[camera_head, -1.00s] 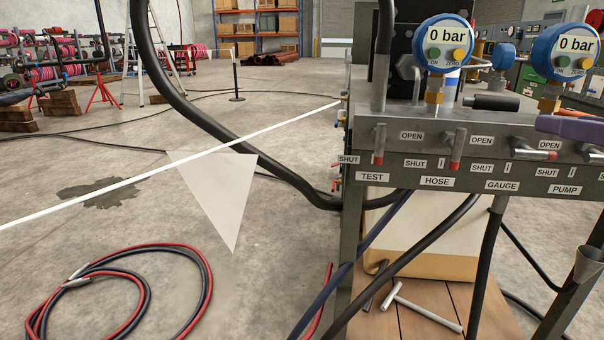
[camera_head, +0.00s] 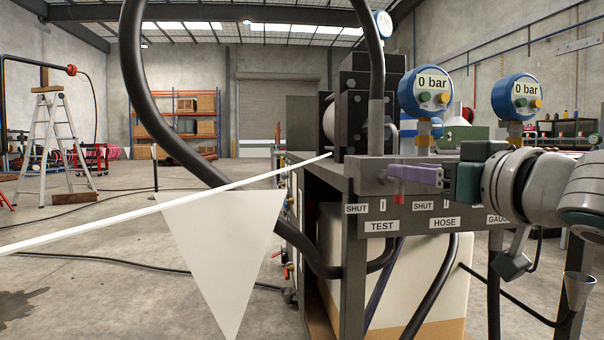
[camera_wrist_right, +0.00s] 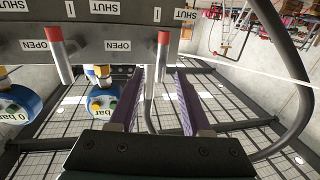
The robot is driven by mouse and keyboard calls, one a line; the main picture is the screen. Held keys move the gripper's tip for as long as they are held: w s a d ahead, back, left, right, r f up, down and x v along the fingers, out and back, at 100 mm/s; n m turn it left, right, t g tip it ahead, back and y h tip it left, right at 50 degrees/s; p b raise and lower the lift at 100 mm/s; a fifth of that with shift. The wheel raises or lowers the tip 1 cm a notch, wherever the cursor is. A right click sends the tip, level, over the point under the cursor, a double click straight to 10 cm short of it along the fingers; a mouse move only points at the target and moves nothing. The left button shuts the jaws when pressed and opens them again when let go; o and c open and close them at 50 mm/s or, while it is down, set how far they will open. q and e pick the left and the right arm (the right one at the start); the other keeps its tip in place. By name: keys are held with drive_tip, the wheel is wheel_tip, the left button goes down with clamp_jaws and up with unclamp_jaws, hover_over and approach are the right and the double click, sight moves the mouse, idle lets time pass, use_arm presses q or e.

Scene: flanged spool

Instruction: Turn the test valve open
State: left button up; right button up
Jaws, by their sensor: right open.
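The test valve's handle (camera_head: 398,199) hangs down with its red tip showing above and right of the TEST label (camera_head: 382,226). The rest of it is hidden behind my right gripper. My right gripper (camera_head: 390,174) comes in from the right with purple fingers pointing left across the panel front. In the right wrist view, its two fingers (camera_wrist_right: 171,72) are apart, with nothing clamped. My left gripper is not in view.
The neighbouring hose valve handle (camera_wrist_right: 60,55) is beside it in the wrist view. Blue gauges (camera_head: 426,92) reading 0 bar stand above the panel. A thick black hose (camera_head: 150,120) loops at left, and a white line with a triangular flag (camera_head: 225,240) crosses in front.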

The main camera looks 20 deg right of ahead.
sight(399, 194)
drive_tip(key=shift+w, duration=2)
drive_tip(key=shift+c, duration=0.3)
clamp_jaws()
